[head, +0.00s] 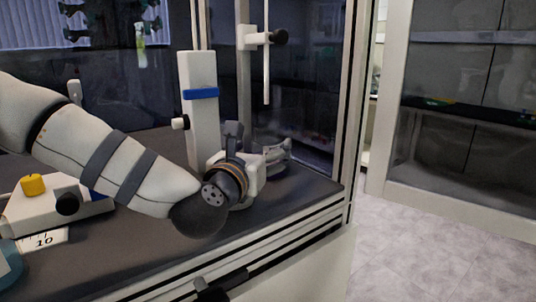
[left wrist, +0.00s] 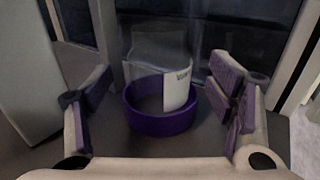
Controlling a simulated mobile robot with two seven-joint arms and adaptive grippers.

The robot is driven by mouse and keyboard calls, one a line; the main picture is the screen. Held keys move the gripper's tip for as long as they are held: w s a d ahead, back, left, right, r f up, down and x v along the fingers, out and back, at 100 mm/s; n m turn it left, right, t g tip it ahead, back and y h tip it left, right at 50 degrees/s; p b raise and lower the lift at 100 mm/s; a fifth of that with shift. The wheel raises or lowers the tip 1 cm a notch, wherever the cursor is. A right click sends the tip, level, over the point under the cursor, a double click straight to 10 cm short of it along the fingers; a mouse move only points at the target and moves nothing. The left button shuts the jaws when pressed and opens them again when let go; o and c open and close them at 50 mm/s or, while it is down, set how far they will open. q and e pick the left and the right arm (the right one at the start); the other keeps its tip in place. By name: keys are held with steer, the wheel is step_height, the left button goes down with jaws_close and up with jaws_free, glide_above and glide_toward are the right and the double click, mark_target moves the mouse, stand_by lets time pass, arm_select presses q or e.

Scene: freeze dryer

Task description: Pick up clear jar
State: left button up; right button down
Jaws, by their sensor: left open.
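The clear jar shows in the left wrist view as a see-through cylinder with a white label (left wrist: 178,90) and a thick purple ring (left wrist: 160,122) around its lower part. It stands upright on the dark worktop. My left gripper (left wrist: 165,92) is open, its two purple-padded fingers on either side of the jar with a visible gap on each side. In the head view my left gripper (head: 270,160) is low over the worktop near its right end, and the jar is mostly hidden there. My right gripper cannot be made out.
A white column with a blue band (head: 201,95) stands just behind my left gripper. A white stand holds a vertical rod (head: 266,70). A white device with a yellow knob (head: 33,185) and a blue-green container (head: 8,262) are at the left. The cabinet frame (head: 357,110) rises at the right.

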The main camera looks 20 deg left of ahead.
arm_select(q)
steer(key=w, duration=0.4)
steer(key=shift+w+d, duration=0.1)
steer(key=shift+w, duration=0.3)
steer(key=shift+r, duration=0.1)
steer(key=shift+c, duration=0.8)
steer(key=c, duration=1.2)
